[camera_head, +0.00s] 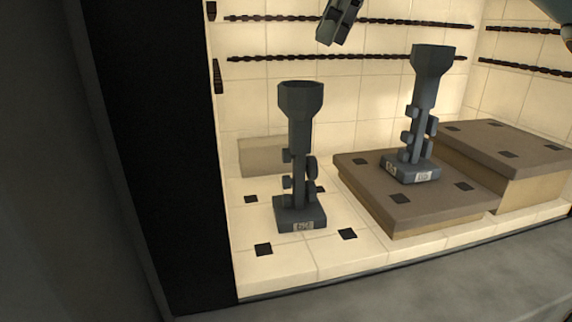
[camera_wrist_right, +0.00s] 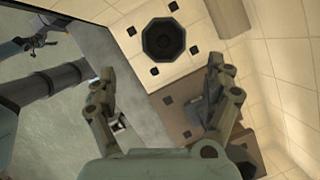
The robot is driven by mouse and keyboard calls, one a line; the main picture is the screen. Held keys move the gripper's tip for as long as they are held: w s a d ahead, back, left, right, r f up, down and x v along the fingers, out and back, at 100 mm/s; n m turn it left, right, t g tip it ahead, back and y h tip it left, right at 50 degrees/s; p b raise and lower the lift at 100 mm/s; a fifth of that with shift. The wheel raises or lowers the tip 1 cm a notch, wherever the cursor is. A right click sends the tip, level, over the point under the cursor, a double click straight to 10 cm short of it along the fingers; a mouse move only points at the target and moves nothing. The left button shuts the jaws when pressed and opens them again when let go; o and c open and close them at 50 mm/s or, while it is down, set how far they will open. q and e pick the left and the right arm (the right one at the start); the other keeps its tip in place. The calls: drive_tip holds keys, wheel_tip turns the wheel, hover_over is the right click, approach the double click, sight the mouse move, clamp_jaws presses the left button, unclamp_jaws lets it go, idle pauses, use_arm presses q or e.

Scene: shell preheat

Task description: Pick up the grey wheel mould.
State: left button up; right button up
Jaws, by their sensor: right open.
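Two dark grey moulds stand upright, each with a flared cup top, a stem with side pieces and a square labelled base. One mould (camera_head: 299,142) stands on the tiled floor at left; a side piece looks like a round disc. The other mould (camera_head: 424,120) stands on the low brown slab; its side pieces look blocky. I cannot tell for certain which is the wheel mould. My right gripper (camera_head: 340,18) is above and between them, apart from both. In the right wrist view it is open (camera_wrist_right: 160,82), with an octagonal cup (camera_wrist_right: 163,39) beyond its fingertips. My left gripper (camera_wrist_right: 38,40) shows small there, its jaws unclear.
The low brown slab (camera_head: 375,196) and a taller brown block (camera_head: 520,148) fill the right side. Dark rods (camera_head: 350,57) run along the tiled back wall. A dark side panel (camera_head: 150,120) bounds the left. Tiled floor is free in front of the left mould.

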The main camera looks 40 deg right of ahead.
sight(303, 82)
drive_tip(key=x, duration=0.3)
drive_tip(key=shift+w+a+f, duration=0.1)
drive_tip(key=shift+a+f, duration=0.15)
drive_tip(key=shift+f, duration=0.05)
drive_tip(key=shift+w+f+p, duration=0.35)
drive_tip(key=shift+f+p, duration=0.15)
drive_tip(key=shift+p, duration=0.15)
drive_tip(key=x, duration=0.1)
drive_tip(key=p+x, duration=0.1)
drive_tip(key=x, duration=0.1)
drive_tip(key=shift+w+f+p, duration=0.1)
drive_tip(key=shift+w+p, duration=0.2)
drive_tip(key=shift+w, duration=0.1)
drive_tip(key=shift+w+f, duration=0.15)
drive_tip(key=shift+f, duration=0.35)
use_arm(q)
wheel_tip(303, 82, up, 3)
drive_tip(key=shift+s, duration=0.1)
use_arm(e)
drive_tip(key=shift+c, duration=1.1)
use_arm(q)
drive_tip(key=shift+s, duration=0.15)
use_arm(e)
clamp_jaws()
